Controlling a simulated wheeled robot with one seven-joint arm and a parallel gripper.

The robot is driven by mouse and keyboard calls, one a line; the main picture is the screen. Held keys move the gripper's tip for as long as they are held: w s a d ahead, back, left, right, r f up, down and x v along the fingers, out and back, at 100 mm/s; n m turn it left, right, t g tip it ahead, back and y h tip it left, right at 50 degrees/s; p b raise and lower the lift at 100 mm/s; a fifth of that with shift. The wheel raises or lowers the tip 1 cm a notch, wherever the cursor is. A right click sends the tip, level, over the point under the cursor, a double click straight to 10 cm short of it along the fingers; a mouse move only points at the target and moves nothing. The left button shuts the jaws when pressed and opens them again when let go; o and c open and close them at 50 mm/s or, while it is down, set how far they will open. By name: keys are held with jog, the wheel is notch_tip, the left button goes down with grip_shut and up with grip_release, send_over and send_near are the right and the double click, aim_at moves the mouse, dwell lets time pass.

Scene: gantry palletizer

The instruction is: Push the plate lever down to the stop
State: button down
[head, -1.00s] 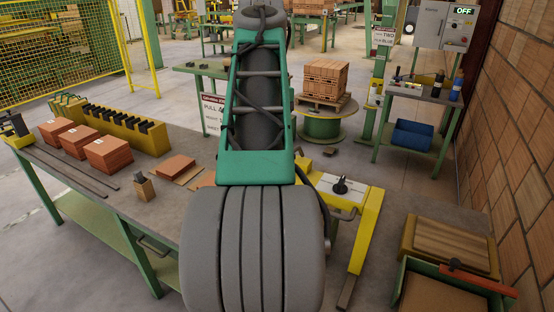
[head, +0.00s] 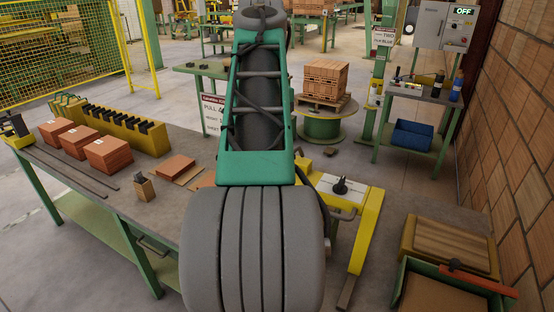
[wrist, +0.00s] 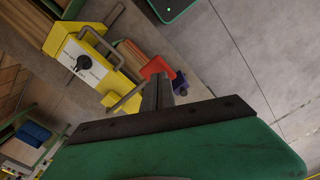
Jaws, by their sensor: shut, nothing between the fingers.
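My gripper (wrist: 160,92) shows in the wrist view as dark fingers held together and empty. Just beyond the fingertips is a red part (wrist: 157,67) with a dark purple-blue end (wrist: 180,84). It may be the plate lever, but I cannot tell for sure. I cannot tell whether the fingers touch it. Left of it is a yellow unit with a white panel (wrist: 88,67) and a black knob; a grey bent bar stands over it. The unit's white panel also shows in the head view (head: 330,183), where my arm hides my gripper and the red part.
The workbench (head: 165,207) holds brick stacks (head: 108,153) and a yellow rack (head: 122,128). A green-edged bin (head: 448,296) and a wooden-topped box (head: 455,246) stand at lower right near the brick wall. Bare floor shows right of the gripper in the wrist view.

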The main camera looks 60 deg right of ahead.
dwell(0.3)
notch_tip(320, 180, down, 15)
jog(key=b, duration=1)
dwell(0.3)
notch_tip(320, 180, up, 15)
jog(key=p, duration=1.3)
jog(key=shift+r+p, duration=0.15)
jog(key=shift+p, duration=0.15)
notch_tip(320, 180, up, 5)
jog(key=p, duration=0.4)
